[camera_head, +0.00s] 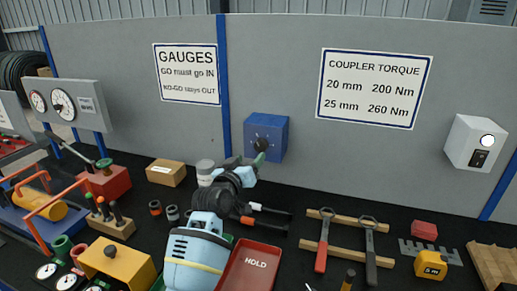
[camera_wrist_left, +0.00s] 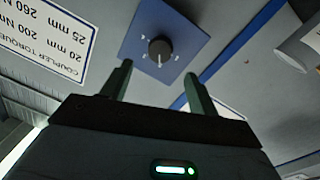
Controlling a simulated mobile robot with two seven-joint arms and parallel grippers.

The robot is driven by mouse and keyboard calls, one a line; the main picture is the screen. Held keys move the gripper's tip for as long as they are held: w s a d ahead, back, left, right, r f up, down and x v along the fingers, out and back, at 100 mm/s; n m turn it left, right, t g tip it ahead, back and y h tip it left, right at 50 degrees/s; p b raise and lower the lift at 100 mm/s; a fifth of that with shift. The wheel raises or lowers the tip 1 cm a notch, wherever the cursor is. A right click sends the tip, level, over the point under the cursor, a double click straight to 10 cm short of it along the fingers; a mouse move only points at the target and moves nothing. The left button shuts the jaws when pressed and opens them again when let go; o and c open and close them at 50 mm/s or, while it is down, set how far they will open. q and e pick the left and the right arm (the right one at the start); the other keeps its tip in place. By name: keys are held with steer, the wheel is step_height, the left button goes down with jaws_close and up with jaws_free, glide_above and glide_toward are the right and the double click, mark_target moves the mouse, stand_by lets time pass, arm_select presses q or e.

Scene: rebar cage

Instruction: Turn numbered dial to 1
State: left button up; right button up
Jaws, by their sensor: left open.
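The numbered dial is a dark round knob (camera_head: 262,145) on a blue box (camera_head: 280,128) fixed to the grey wall panel. In the left wrist view the knob (camera_wrist_left: 160,48) sits on the blue face (camera_wrist_left: 135,42), with a pale pointer line toward the bottom of that picture. Small pale marks surround it, too small to read. My left gripper (camera_head: 259,160) is just in front of the knob. In the wrist view its two green fingers (camera_wrist_left: 158,72) are open and apart, with the knob beyond their tips and nothing between them. My right gripper is not in view.
Below on the dark bench are a red HOLD tray (camera_head: 246,270), a cardboard box (camera_head: 166,173), wrenches on a wooden rack (camera_head: 348,220) and a yellow tape measure (camera_head: 430,266). A white switch box (camera_head: 463,140) is on the right wall. The wall around the blue box is clear.

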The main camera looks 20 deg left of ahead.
mark_target(259, 147)
arm_select(q)
steer(key=w, duration=0.5)
steer(key=shift+w+d+f+b, duration=0.25)
steer(key=shift+w+d+b, duration=0.05)
steer(key=shift+b, duration=0.05)
steer(key=shift+w+r, duration=0.15)
steer(key=shift+w, duration=0.8)
steer(key=shift+c, duration=0.3)
steer(key=c, duration=0.9)
